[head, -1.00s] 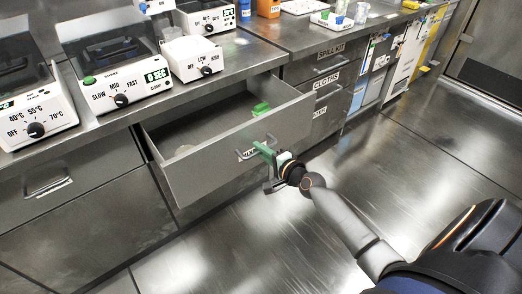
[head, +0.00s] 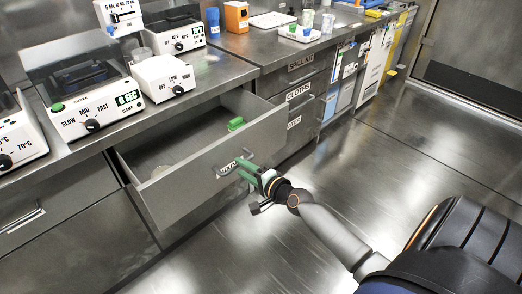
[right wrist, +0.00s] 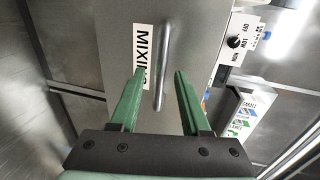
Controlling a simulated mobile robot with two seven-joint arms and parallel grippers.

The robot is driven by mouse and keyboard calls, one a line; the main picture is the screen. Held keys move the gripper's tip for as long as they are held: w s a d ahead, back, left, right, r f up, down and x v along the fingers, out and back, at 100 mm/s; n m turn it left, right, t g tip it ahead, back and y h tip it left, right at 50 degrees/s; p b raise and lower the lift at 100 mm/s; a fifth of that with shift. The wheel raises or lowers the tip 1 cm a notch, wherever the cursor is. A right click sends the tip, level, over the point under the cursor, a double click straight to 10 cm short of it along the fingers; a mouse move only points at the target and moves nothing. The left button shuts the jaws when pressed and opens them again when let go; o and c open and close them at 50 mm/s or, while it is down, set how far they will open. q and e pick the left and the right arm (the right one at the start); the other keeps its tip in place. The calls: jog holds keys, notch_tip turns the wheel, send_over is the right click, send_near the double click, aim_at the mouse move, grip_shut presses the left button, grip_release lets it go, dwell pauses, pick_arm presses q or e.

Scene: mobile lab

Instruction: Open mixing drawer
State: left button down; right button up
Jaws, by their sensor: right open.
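The mixing drawer (head: 185,192) stands pulled out from under the counter, with its inside showing. Its front carries a white label, which reads MIXING in the right wrist view (right wrist: 143,55). A bar handle (right wrist: 164,60) is on the front beside the label. My right gripper (head: 241,168) is at the drawer front by the handle. In the right wrist view its green fingers (right wrist: 158,72) are open, one to each side of the handle, with gaps between. A green item (head: 236,124) and a pale round item (head: 160,171) lie in the drawer. My left gripper is not in view.
A SLOW-MID-FAST device (head: 88,104) and a white LOW dial box (head: 164,78) stand on the counter above. Drawers labelled CLOTHS and others (head: 300,92) are shut to the right. The floor (head: 330,170) in front is clear.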

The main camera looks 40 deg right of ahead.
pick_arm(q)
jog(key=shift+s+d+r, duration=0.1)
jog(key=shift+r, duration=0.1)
pick_arm(e)
jog(key=v, duration=0.9)
jog(key=shift+s, duration=0.35)
jog(key=shift+d+r, duration=0.1)
jog(key=shift+r, duration=0.05)
jog(key=s+a+f+n+g+y, duration=0.1)
jog(key=s+a+f+n+g, duration=0.1)
jog(key=s+a+f+n, duration=0.4)
jog(key=s+a+f+n+g, duration=0.1)
jog(key=s+a+n+g, duration=0.15)
jog(key=a+n, duration=0.5)
jog(key=s+a+f+n+g+y, duration=0.1)
jog(key=s+a+f+n+g, duration=0.1)
jog(key=s+a+f+n, duration=0.35)
pick_arm(q)
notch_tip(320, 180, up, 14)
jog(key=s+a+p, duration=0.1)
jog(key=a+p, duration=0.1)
jog(key=p, duration=1.7)
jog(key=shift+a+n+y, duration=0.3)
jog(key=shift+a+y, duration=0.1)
pick_arm(e)
notch_tip(320, 180, up, 15)
jog(key=s, duration=0.1)
jog(key=shift+d+r+h, duration=0.25)
jog(key=shift+d+h, duration=0.05)
jog(key=shift+d, duration=0.1)
